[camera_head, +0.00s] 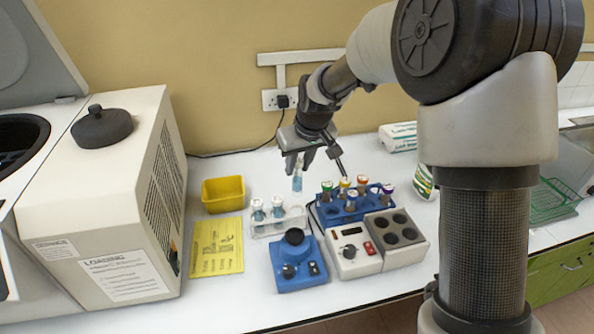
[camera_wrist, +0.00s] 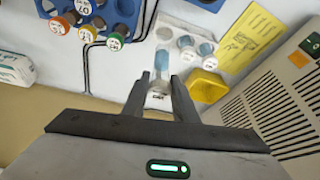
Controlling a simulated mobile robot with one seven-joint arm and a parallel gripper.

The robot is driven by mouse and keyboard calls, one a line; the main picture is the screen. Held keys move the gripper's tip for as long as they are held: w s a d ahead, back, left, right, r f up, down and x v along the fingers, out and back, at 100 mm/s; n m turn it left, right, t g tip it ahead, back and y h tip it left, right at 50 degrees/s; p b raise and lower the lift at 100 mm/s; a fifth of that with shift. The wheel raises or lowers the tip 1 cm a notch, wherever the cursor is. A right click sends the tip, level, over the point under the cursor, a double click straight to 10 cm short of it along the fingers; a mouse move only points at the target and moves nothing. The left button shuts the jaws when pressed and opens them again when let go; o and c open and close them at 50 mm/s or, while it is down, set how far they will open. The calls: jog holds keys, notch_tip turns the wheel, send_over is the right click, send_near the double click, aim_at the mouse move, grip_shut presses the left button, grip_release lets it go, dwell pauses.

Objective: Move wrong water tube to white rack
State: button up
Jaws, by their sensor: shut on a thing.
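My gripper (camera_head: 299,158) is shut on a tube with pale blue liquid (camera_head: 297,183), held roughly upright in the air above the bench. In the wrist view the tube (camera_wrist: 161,66) sits between the two fingers (camera_wrist: 160,97), its white cap nearest the camera. The white rack (camera_head: 268,233) stands below and a little left of the held tube, with two white-capped blue-liquid tubes (camera_head: 258,211) in it. The blue rack (camera_head: 336,220) stands to the right, holding several tubes with coloured caps; it also shows in the wrist view (camera_wrist: 122,8).
A yellow bin (camera_head: 223,195) and yellow sheet (camera_head: 216,247) lie left of the white rack, beside a large centrifuge (camera_head: 112,205). In front stand a blue mixer (camera_head: 298,267) and a white heater block (camera_head: 352,255). A cable runs along the wall.

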aim_at(299, 192)
jog(key=shift+f+b, duration=3.5)
jog(key=shift+f, duration=2.05)
jog(key=o, duration=1.1)
jog(key=p+v, duration=0.1)
jog(key=v, duration=1.6)
jog(key=s+d+r+m+t+h+p, duration=0.1)
jog(key=s+d+r+p, duration=0.1)
jog(key=s+d+r, duration=0.4)
jog(key=s+d+r+m+p, duration=0.2)
jog(key=s+d+r+p, duration=0.15)
jog(key=s, duration=0.45)
jog(key=s+d+r+m+h+p, duration=0.1)
jog(key=s+d, duration=0.3)
jog(key=s, duration=0.7)
jog(key=shift+s+m+t+p, duration=0.3)
jog(key=shift+m+p, duration=0.2)
jog(key=shift+m, duration=0.2)
